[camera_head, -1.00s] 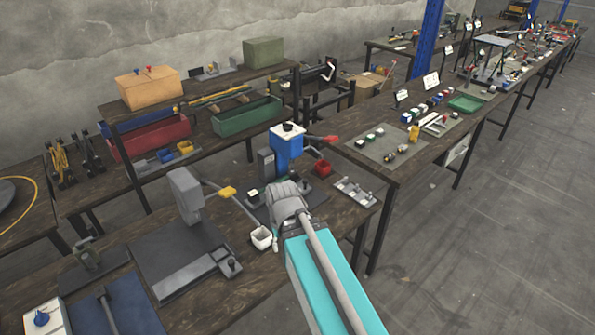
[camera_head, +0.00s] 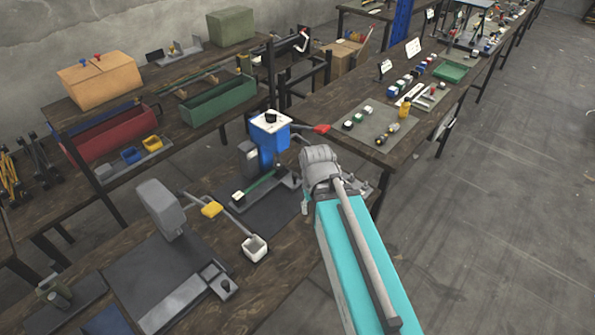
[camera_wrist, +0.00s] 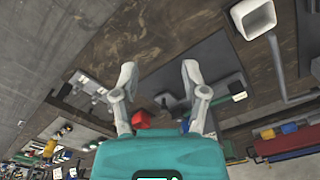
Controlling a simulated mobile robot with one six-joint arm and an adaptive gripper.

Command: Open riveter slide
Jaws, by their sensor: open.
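A blue rivet press (camera_head: 268,135) with a white top and a red-tipped lever (camera_head: 318,128) stands on the brown workbench. A green slide strip (camera_head: 258,186) with a white end lies low at its base.
Shelves with a green trough (camera_head: 218,101) and a red bin (camera_head: 105,132) stand behind. Floor at right is clear.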

